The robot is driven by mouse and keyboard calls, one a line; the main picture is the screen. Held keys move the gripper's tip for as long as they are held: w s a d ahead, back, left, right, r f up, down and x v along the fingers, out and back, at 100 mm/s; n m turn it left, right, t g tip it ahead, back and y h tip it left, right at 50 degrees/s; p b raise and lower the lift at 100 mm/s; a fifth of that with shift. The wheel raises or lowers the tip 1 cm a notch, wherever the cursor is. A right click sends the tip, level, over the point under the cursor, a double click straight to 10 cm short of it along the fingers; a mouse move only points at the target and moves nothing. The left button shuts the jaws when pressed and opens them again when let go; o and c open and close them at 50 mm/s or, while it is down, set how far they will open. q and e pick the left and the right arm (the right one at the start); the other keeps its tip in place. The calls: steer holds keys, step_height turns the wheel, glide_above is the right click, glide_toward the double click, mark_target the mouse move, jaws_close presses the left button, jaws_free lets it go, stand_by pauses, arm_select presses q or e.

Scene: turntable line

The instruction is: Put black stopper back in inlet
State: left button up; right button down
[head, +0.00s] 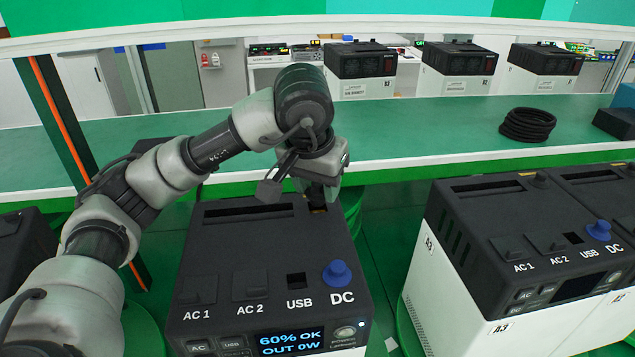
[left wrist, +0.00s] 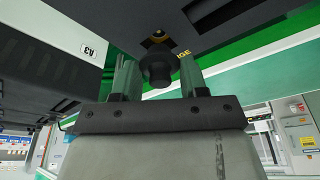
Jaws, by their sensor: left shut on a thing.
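The black stopper (left wrist: 155,72) is a dark round knob between the fingers of my left gripper (left wrist: 158,85), which is shut on it. In the left wrist view the charge inlet (left wrist: 157,38) is a dark opening with a yellow mark, just beyond the stopper. I cannot tell whether the stopper touches it. In the head view my left gripper (head: 320,190) is over the rear right corner of the near power unit (head: 245,245). The gripper hides the stopper there. The right gripper is not in view.
A blue DC knob (head: 337,273) and a lit display (head: 290,341) are at the unit's front. Unit A3 (head: 465,215) stands to the right with a gap between. A green shelf (head: 430,140) runs behind, with a black cable coil (head: 527,124) on it.

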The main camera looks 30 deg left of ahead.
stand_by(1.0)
arm_select(q)
steer(key=shift+f+b, duration=1.15)
steer(key=shift+b, duration=0.3)
steer(key=o, duration=1)
steer(key=shift+s, duration=0.15)
steer(key=shift+r, duration=0.3)
steer(key=v, duration=1)
steer(key=shift+r, duration=0.25)
